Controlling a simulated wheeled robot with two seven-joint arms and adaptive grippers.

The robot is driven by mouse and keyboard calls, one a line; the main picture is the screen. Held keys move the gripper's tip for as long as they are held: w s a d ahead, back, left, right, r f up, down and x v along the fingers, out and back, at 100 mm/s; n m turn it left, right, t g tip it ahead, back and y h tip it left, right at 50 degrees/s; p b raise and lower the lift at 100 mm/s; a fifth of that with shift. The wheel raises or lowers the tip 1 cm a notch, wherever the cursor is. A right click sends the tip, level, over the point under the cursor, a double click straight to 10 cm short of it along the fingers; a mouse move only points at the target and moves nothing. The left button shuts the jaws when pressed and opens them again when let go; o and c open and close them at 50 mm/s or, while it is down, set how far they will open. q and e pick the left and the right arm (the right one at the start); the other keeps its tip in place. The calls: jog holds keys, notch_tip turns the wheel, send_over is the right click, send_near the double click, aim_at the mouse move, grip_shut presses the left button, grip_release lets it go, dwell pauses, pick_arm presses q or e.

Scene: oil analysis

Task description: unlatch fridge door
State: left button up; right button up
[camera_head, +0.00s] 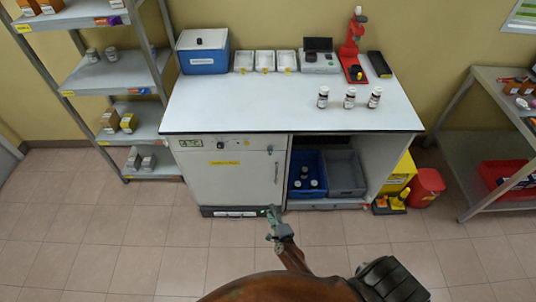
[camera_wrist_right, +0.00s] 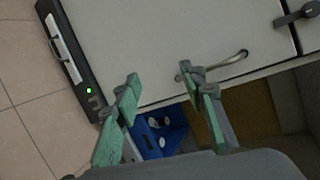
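The white fridge door (camera_head: 230,179) stands closed under the left half of the bench. It has a curved metal handle (camera_head: 276,173) near its right edge. A small dark latch (camera_head: 270,149) sits above the handle; it also shows at the upper right in the wrist view (camera_wrist_right: 296,16). My right gripper (camera_head: 271,211) is low in front of the door's lower right corner. In the wrist view its green fingers (camera_wrist_right: 162,78) are spread, with nothing between them, and the handle (camera_wrist_right: 230,62) lies beyond the right finger. My left gripper is not in view.
Right of the fridge an open bay holds a blue bin (camera_head: 296,187) with bottles and a grey bin (camera_head: 345,175). A yellow container (camera_head: 398,177) and red bucket (camera_head: 427,187) stand farther right. Three bottles (camera_head: 349,98) stand on the bench (camera_head: 250,110). The floor in front is clear.

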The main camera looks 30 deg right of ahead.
jog(key=w+d+r+m+t+h, duration=0.1)
jog(key=w+d+r+m+h, duration=0.1)
jog(key=w+r+m, duration=0.4)
jog(key=w+d+r+m+t+h, duration=0.15)
jog(key=r+m, duration=0.25)
jog(key=r, duration=0.4)
jog(key=m+g+h, duration=0.1)
jog(key=m+h, duration=0.2)
jog(key=m, duration=0.5)
send_near(270, 150)
jog(key=shift+m, duration=0.3)
jog(key=b+x, duration=0.1)
jog(key=x, duration=0.6)
jog(key=shift+w+d+f+b, duration=0.1)
jog(key=shift+w+d+b, duration=0.1)
jog(key=shift+b, duration=0.1)
jog(key=shift+w+d, duration=0.3)
jog(key=shift+w, duration=0.25)
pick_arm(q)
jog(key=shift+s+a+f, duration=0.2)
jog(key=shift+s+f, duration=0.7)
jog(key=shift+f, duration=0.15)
pick_arm(e)
jog(key=shift+c, duration=0.4)
